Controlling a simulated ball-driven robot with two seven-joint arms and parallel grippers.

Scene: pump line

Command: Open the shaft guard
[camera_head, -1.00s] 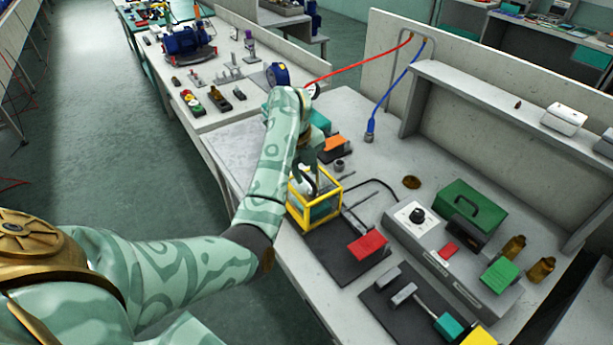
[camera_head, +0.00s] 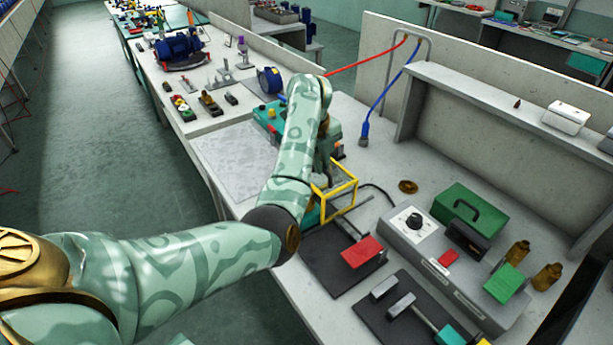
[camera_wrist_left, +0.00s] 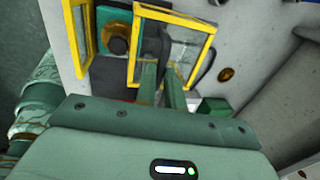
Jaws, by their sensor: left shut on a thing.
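The shaft guard (camera_head: 340,191) is a yellow-framed box with clear panes over a dark base plate (camera_head: 318,262). It stands tilted up, and my arm covers its left part. It also shows in the left wrist view (camera_wrist_left: 176,17), with a dark handle near my fingers. My left gripper (camera_wrist_left: 162,78) is shut on the guard's handle; the grip itself is partly hidden. In the head view my arm hides most of the gripper. A teal part with a dark round end (camera_wrist_left: 118,46) shows between the yellow frames. My right gripper is not in view.
A red block (camera_head: 362,252) sits on the base plate, right of the guard. A grey control box with a knob (camera_head: 413,220) and a green case (camera_head: 469,212) stand farther right. A blue hose (camera_head: 385,101) hangs behind. A bare pale plate (camera_head: 235,160) lies left of my arm.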

